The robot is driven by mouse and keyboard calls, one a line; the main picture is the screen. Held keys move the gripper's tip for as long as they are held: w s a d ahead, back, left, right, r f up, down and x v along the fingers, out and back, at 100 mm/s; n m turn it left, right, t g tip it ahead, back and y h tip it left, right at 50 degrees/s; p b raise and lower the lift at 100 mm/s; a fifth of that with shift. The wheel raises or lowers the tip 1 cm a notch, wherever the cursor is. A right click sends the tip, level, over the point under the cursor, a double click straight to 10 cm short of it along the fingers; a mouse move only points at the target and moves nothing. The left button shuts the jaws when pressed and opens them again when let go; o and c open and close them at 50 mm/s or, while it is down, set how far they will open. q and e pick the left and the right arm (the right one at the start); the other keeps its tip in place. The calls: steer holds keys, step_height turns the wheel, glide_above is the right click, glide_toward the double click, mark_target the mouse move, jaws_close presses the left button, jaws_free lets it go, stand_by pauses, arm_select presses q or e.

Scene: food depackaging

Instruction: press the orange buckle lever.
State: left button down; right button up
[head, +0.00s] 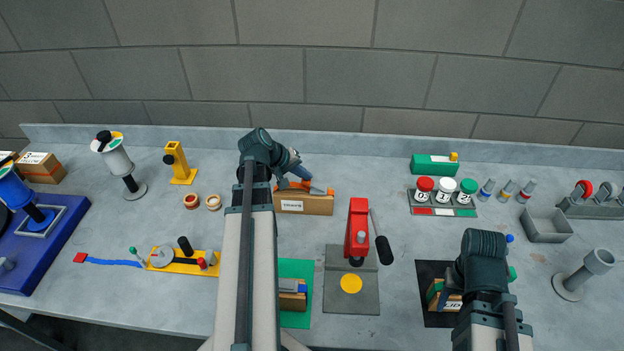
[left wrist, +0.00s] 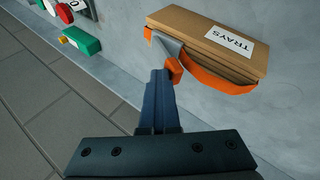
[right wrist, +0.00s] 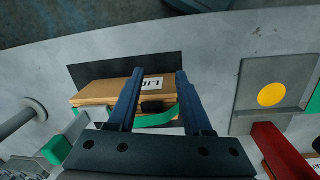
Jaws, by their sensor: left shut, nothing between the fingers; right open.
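The orange buckle lever (left wrist: 173,71) sits beside a grey buckle (left wrist: 168,46) on the orange strap (left wrist: 215,80) of the cardboard box marked TRAYS (left wrist: 195,30). In the head view the box (head: 305,204) stands at the back middle. My left gripper (left wrist: 159,73) is shut and empty, its tips right at the lever; I cannot tell whether they touch it. My right gripper (right wrist: 157,78) is open above a box with a green strap (right wrist: 105,92) on a black mat (right wrist: 170,65). My left wrist hides part of the buckle in the head view.
A red press (head: 357,230) with a black-handled lever stands right of the TRAYS box. A rack of lidded jars (head: 443,212) and a green block (head: 433,165) are farther right. A yellow stand (head: 178,165) is at left. Bare table lies between the box and the jars.

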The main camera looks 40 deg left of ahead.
mark_target(310, 183)
arm_select(q)
steer(key=f+b, duration=0.1)
steer(key=a+f+t+h+b, duration=0.1)
steer(key=shift+s+b, duration=0.25)
steer(key=shift+b, duration=0.05)
arm_select(e)
step_height(310, 183, down, 4)
steer(key=shift+r, duration=0.15)
arm_select(q)
steer(key=shift+r, duration=0.4)
arm_select(e)
steer(key=shift+r, duration=0.2)
arm_select(q)
steer(key=shift+d, duration=0.15)
steer(key=shift+w+d+f+n, duration=0.3)
steer(key=shift+w+d, duration=0.1)
steer(key=shift+d, duration=0.1)
arm_select(e)
steer(key=shift+f, duration=0.3)
arm_select(q)
steer(key=shift+r, duration=0.1)
arm_select(e)
steer(key=shift+r, duration=0.1)
